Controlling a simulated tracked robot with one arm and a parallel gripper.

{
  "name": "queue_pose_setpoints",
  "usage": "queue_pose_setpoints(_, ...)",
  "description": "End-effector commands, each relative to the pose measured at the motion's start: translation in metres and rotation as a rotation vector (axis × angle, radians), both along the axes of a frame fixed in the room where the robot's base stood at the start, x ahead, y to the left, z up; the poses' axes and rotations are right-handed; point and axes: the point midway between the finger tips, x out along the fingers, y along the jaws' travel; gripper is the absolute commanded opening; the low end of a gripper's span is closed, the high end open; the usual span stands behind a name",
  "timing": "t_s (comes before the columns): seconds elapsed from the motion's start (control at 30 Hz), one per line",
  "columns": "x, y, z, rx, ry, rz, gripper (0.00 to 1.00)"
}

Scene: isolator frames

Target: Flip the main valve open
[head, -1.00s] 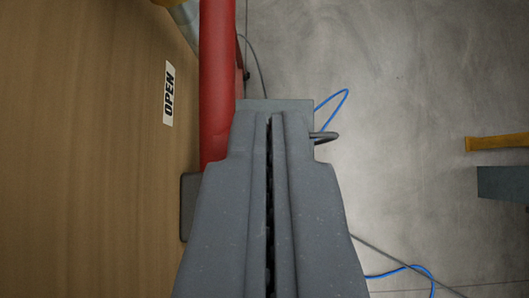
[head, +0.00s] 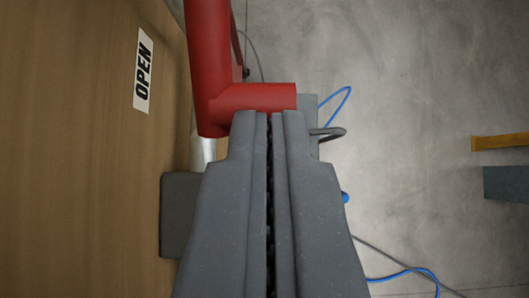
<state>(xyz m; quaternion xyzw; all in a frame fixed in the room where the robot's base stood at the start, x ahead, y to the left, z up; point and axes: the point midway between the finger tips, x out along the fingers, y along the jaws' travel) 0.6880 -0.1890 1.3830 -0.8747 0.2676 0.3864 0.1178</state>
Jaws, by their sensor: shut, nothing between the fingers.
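The valve's red handle (head: 207,65) is a thick bar along the right edge of a brown board. Near my fingertips it bends into a short red stub (head: 258,97) pointing right. My gripper (head: 269,113) is grey, shut and empty, pointing up the picture. Its fingertips are at the lower edge of the stub; I cannot tell whether they touch it. A white label reading OPEN (head: 144,70) is on the board, left of the handle. A silvery pipe (head: 203,152) shows below the handle's bend; its lower part is hidden by my gripper.
The brown board (head: 80,200) fills the left side. A dark grey block (head: 178,215) lies on its edge, left of my gripper. The grey floor (head: 410,110) is open at right, with blue cables (head: 410,272) and a yellow bar (head: 500,142).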

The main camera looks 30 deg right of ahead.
Motion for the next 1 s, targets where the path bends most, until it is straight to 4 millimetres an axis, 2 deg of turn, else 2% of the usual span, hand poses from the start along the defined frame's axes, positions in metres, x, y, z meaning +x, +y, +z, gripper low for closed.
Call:
queue_pose_setpoints(0.37,0.000,0.001,0.005,0.000,-0.001,0.001,0.00)
queue_pose_setpoints(0.67,-0.006,0.009,0.041,0.000,-0.001,0.001,0.00)
queue_pose_setpoints(1.0,-0.052,0.039,0.063,0.000,-0.005,0.002,0.00)
